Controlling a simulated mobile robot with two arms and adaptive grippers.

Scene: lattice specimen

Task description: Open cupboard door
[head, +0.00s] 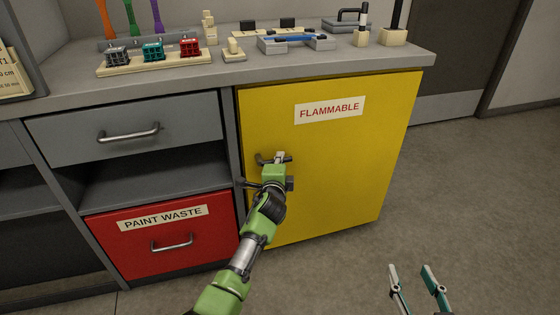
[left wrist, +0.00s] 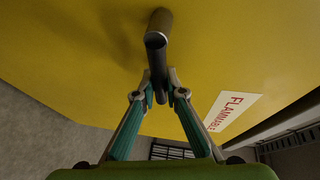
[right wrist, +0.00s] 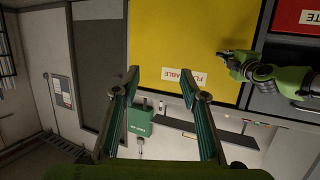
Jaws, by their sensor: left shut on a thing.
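The yellow cupboard door (head: 335,165) with a "FLAMMABLE" label stands under the right part of the counter. It looks shut or nearly so; I cannot tell if there is a small gap at its left edge. Its dark bar handle (head: 264,160) is near that edge. My left gripper (head: 279,168) is shut on the handle; the left wrist view shows the handle bar (left wrist: 156,52) between its fingers (left wrist: 158,92). My right gripper (head: 410,270) is open and empty, over the floor at lower right. The right wrist view also shows the door (right wrist: 190,35).
A red "PAINT WASTE" drawer (head: 190,250) and a grey drawer (head: 80,132) are left of the door. Small trays and tools stand on the counter (head: 230,75). The floor (head: 480,190) right of the cupboard is clear.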

